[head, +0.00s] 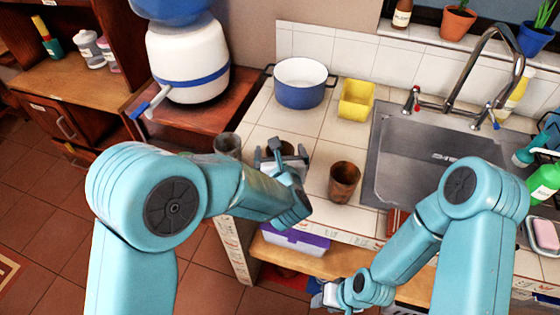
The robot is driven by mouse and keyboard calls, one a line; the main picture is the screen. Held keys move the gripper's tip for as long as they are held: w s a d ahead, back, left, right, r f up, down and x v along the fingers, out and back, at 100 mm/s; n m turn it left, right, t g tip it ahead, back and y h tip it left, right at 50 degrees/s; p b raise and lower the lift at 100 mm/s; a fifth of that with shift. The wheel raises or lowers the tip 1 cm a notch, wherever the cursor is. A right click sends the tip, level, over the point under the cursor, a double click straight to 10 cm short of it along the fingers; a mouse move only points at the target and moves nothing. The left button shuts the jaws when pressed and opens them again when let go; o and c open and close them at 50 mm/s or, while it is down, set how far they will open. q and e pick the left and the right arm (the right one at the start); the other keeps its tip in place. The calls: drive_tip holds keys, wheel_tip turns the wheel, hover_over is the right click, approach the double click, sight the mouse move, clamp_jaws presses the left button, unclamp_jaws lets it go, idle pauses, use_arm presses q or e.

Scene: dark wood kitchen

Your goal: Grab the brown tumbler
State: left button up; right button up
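A brown tumbler (343,183) stands upright on the white tiled counter, left of the sink. My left gripper (281,152) is over the counter to the left of this tumbler and apart from it. Its fingers look spread. A second dark brown cup (287,148) shows partly at the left gripper, mostly hidden by it; I cannot tell whether they touch. A grey tumbler (228,144) stands farther left, partly hidden by my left arm. My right gripper (328,295) is low in front of the counter, small and partly hidden, so its opening is unclear.
A blue pot (300,84) and a yellow container (356,99) stand at the back of the counter. The metal sink (420,150) with its tap is on the right. A purple-and-white box (296,239) sits on the shelf below the counter.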

use_arm(q)
drive_tip(key=shift+s, duration=0.1)
drive_tip(key=c, duration=1)
drive_tip(key=shift+r, duration=0.1)
